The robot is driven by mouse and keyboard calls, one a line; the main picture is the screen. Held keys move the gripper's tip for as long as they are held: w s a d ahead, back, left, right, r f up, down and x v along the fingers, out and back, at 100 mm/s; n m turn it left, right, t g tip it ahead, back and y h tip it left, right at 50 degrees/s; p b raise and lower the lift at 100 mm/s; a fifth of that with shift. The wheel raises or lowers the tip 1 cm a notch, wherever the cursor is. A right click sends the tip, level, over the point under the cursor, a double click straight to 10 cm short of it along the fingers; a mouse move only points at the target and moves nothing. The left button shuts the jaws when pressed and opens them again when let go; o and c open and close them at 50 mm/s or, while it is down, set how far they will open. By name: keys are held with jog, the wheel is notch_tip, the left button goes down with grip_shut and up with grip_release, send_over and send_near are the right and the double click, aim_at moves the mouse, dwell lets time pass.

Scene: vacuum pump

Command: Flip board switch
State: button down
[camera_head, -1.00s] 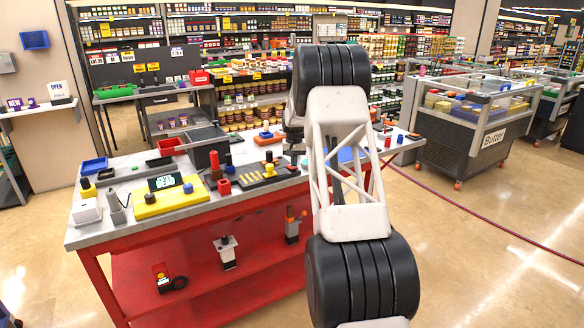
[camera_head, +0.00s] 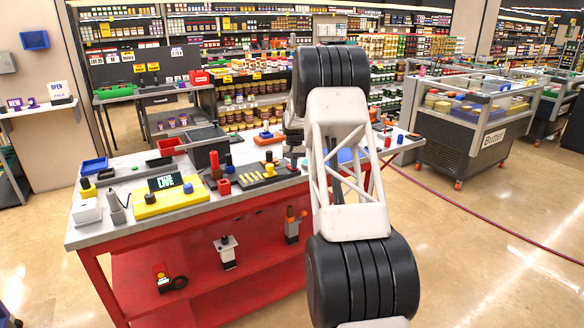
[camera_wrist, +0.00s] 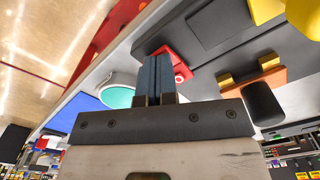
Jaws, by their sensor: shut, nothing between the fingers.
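In the head view a yellow board (camera_head: 168,203) lies on the left part of the workbench. It carries a black display (camera_head: 165,182) whose lettering ends in "LIVE", and a round blue knob (camera_head: 188,188). To its right is a grey panel with yellow pieces (camera_head: 262,176). I cannot tell which part is the board switch. My arm hides the gripper in the head view. In the wrist view my gripper (camera_wrist: 156,78) has its dark fingers together and empty. Its tips are beside a red block with a round button (camera_wrist: 180,70); I cannot tell whether they touch.
The workbench (camera_head: 150,232) is crowded with small fixtures. In the wrist view a white cup-like part with a teal top (camera_wrist: 118,97) is left of the fingers, and an orange block (camera_wrist: 252,82) is to the right. Open floor lies right of the workbench.

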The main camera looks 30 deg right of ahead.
dwell(0.3)
jog(key=shift+r, duration=3.4)
jog(key=shift+s+a+r, duration=0.15)
jog(key=shift+a+r, duration=0.15)
jog(key=shift+r, duration=0.05)
jog(key=s+a+r+n+t, duration=0.1)
jog(key=s+a+r, duration=0.7)
jog(key=s+a, duration=0.15)
jog(key=s+a+r+n, duration=0.1)
jog(key=s+a+r, duration=0.65)
jog(key=a, duration=0.35)
jog(key=s+a+r+n, duration=0.1)
jog(key=s+a+r, duration=0.1)
jog(key=s+a, duration=0.55)
jog(key=s+a+r, duration=0.1)
jog(key=s+a, duration=0.3)
jog(key=s, duration=0.7)
jog(key=s+a+f+n, duration=0.1)
jog(key=s+a+f, duration=0.1)
jog(key=s, duration=0.7)
jog(key=s+a+f+n+t, duration=0.1)
jog(key=s+a+f, duration=0.2)
jog(key=s, duration=0.7)
jog(key=s+a+f, duration=0.2)
jog(key=s+a, duration=0.2)
jog(key=s, duration=0.6)
jog(key=shift+a+f+n+t, duration=0.25)
jog(key=shift+f+n+t, duration=0.05)
jog(key=shift+f+n, duration=0.1)
